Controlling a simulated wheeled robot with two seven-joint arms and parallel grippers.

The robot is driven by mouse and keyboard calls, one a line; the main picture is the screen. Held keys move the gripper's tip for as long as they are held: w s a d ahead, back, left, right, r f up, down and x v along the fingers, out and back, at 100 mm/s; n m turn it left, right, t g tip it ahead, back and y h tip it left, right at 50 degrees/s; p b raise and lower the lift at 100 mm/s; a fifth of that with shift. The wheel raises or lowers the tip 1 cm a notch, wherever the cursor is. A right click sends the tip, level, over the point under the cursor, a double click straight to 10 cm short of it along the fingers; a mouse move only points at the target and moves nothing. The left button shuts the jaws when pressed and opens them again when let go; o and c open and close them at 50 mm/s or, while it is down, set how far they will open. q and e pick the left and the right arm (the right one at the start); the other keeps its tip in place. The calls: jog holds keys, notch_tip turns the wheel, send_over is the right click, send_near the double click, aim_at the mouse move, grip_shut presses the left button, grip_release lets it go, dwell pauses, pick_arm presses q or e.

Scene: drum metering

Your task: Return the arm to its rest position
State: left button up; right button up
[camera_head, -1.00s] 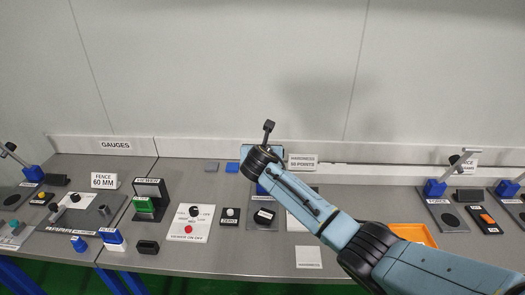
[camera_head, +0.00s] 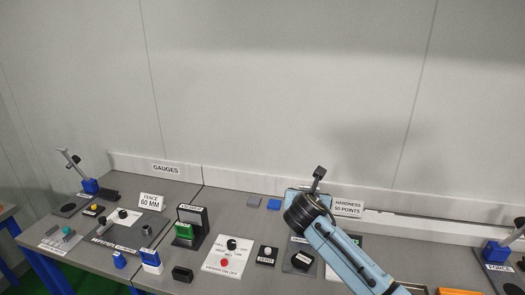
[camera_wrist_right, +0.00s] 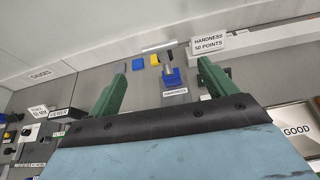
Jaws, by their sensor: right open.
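My right arm, light blue with black joints, comes in from the bottom right of the head view and lies over the bench near the hardness sign (camera_head: 347,208). Its gripper is hidden behind the wrist there. In the right wrist view the green fingers of my right gripper (camera_wrist_right: 161,66) stand wide apart with nothing between them. Beyond them is a blue fixture (camera_wrist_right: 171,78) on a grey plate, apart from the fingers. My left gripper is not in view.
The grey bench (camera_head: 215,275) carries a panel with a red button (camera_head: 224,262), a black viewer box with a green front (camera_head: 191,229) and a fence sign (camera_head: 151,201). Lever fixtures stand at left (camera_head: 90,186) and far right (camera_head: 497,252). A wall closes the back.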

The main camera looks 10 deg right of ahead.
jog(key=s+a+f+m+g+y, duration=0.1)
jog(key=s+f+m+g, duration=0.1)
jog(key=s+f+m, duration=0.4)
jog(key=s+f+m+g+y, duration=0.1)
jog(key=s+f+m, duration=0.25)
jog(key=s, duration=0.55)
jog(key=s+a+f+m+g+y, duration=0.1)
jog(key=s+f+m+g, duration=0.1)
jog(key=s+f+m, duration=0.35)
jog(key=s+d+r+m+g+y, duration=0.1)
jog(key=s+m+g, duration=0.1)
jog(key=s+m, duration=0.75)
jog(key=s+d+r+m+g+y, duration=0.1)
jog(key=s+m, duration=0.4)
jog(key=s, duration=1)
notch_tip(320, 180, down, 34)
jog(key=g+b, duration=0.2)
jog(key=b, duration=0.7)
jog(key=s+d+f+b, duration=0.1)
jog(key=s+f+b, duration=0.3)
jog(key=s+f, duration=0.4)
jog(key=s+d+f+g+b, duration=0.1)
jog(key=s+f+b, duration=0.3)
jog(key=s+f, duration=0.5)
notch_tip(320, 180, down, 7)
jog(key=shift+s+d+r+n+b, duration=0.2)
jog(key=shift+n+b, duration=0.1)
jog(key=shift+n, duration=0.05)
